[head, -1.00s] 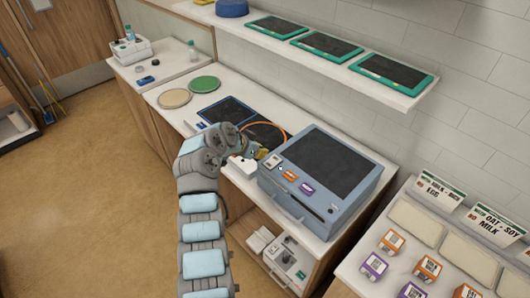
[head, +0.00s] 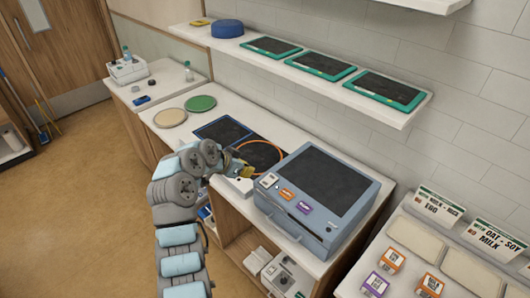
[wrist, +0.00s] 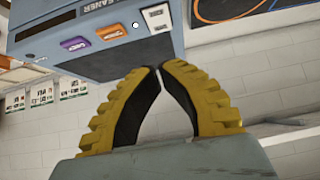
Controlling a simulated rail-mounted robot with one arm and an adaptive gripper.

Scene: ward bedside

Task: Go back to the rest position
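My gripper (head: 240,171) is at the front left of the blue-grey cleaner box on the counter. In the wrist view its two yellow fingers with black pads (wrist: 160,70) meet at their tips, with nothing between them. The cleaner box (head: 330,229) has a dark top and a front with orange and purple labels and a white switch panel; its front also shows in the wrist view (wrist: 40,28). The gripper is apart from the box, close to its corner. My arm bends at the elbow over the counter's front edge.
A dark mat with an orange ring (head: 262,157) lies behind my gripper. Green (head: 201,103) and tan (head: 170,118) discs lie on the counter. A shelf (head: 410,118) with green-framed tablets overhangs the back. A rack with labelled small boxes (head: 447,262) stands right.

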